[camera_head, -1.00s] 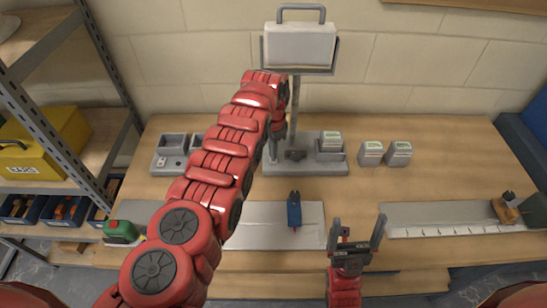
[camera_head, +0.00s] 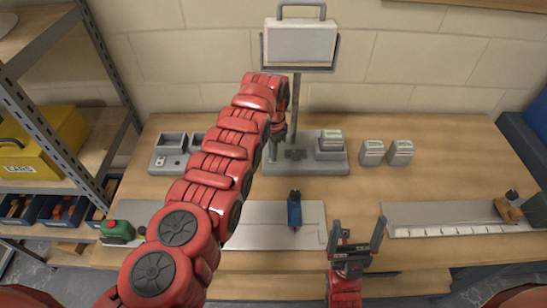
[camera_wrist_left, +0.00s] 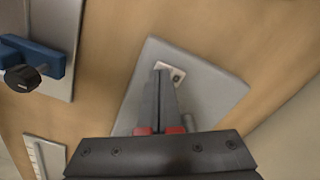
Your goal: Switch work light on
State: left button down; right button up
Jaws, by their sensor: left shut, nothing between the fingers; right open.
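The work light (camera_head: 300,42) is a pale rectangular panel with a grey handle, on a pole at the back of the bench. I cannot tell from its face that it is lit. The pole rises from a grey base (camera_head: 318,168). My left gripper (camera_head: 272,152) points down at the left part of this base. In the left wrist view its shut, empty fingers (camera_wrist_left: 160,76) are at a small pale switch plate (camera_wrist_left: 176,74) on a grey surface. The fingers partly hide the switch, and contact is unclear. My right gripper (camera_head: 355,234) is open and empty near the bench's front edge.
A grey tray (camera_head: 168,158) stands left, two grey blocks (camera_head: 372,152) right. A ruled strip (camera_head: 450,231) lies at right. Shelving with a yellow box (camera_head: 45,150) is on the left.

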pick_arm(q)
jog(key=shift+s+f+b, duration=0.1)
jog(key=shift+f+b, duration=0.2)
jog(key=shift+f, duration=0.05)
jog(key=shift+r, duration=0.1)
jog(key=shift+r+p, duration=0.8)
jog(key=shift+p, duration=0.2)
notch_tip(320, 180, up, 5)
jog(key=p, duration=0.4)
jog(key=shift+r+p, duration=0.2)
jog(key=shift+p, duration=0.1)
jog(key=shift+f, duration=0.1)
